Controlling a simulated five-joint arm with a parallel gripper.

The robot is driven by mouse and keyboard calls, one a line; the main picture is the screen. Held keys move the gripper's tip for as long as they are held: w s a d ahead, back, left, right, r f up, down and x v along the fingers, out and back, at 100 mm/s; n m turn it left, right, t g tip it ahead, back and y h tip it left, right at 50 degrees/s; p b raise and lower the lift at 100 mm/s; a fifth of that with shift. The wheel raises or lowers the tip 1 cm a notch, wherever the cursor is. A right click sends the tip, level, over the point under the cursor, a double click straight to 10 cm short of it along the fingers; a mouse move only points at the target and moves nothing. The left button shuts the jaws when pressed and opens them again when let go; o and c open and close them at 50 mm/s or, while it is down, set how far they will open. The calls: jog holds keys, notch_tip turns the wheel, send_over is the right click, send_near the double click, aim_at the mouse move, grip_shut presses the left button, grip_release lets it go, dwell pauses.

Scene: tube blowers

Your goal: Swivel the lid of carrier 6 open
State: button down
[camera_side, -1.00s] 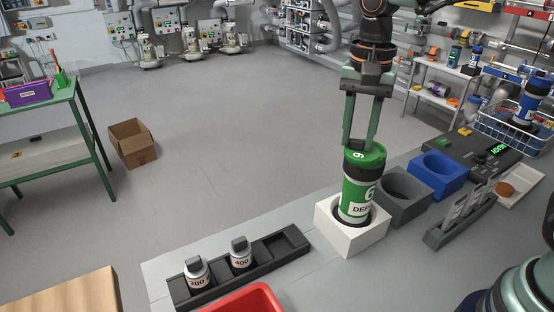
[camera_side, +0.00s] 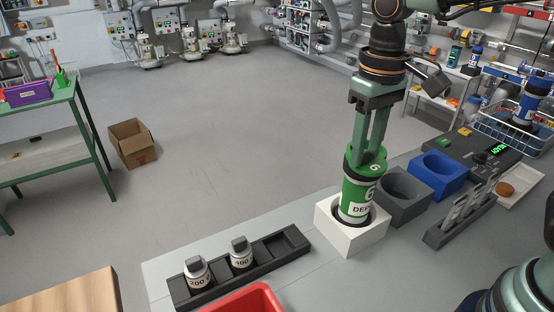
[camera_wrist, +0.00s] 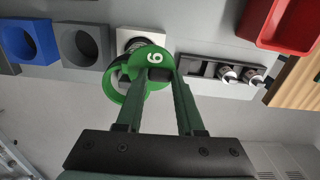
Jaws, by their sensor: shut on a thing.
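The fingers hide part of the lid and rim.
A grey holder (camera_side: 419,208) and a blue holder (camera_side: 449,187) stand right of the white one. A black rack (camera_side: 268,262) with two small weights is at front left, near a red bin (camera_side: 240,300). A wire basket (camera_side: 515,135) stands back right.

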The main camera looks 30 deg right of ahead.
aim_at(382, 170)
jog(key=n, duration=0.1)
jog(key=s+n, duration=0.1)
jog(key=n, duration=0.2)
jog(key=shift+s+d, duration=0.2)
jog(key=shift+s, duration=0.2)
jog(key=shift+s+d+n, duration=0.2)
jog(key=shift+s+n, duration=0.1)
jog(key=shift+n, duration=0.65)
jog(key=shift+s+d+n, duration=0.15)
jog(key=shift+s+n, duration=0.15)
jog(key=shift+n, duration=0.65)
jog(key=c, duration=0.5)
grip_release()
notch_tip(382, 170, up, 12)
jog(key=shift+r, duration=0.1)
jog(key=shift+d, duration=0.1)
jog(key=d+f+m+t, duration=0.2)
jog(key=f, duration=0.1)
jog(key=d+f+m+t, duration=0.1)
jog(key=d+f+m, duration=0.2)
jog(key=f, duration=0.1)
jog(key=d+f+m+t, duration=0.2)
jog(key=d+f+m, duration=0.1)
jog(key=f, duration=0.1)
jog(key=shift+w+d+f+t, duration=0.1)
jog(key=shift+d+f+t, duration=0.1)
jog(key=shift+d+t, duration=0.1)
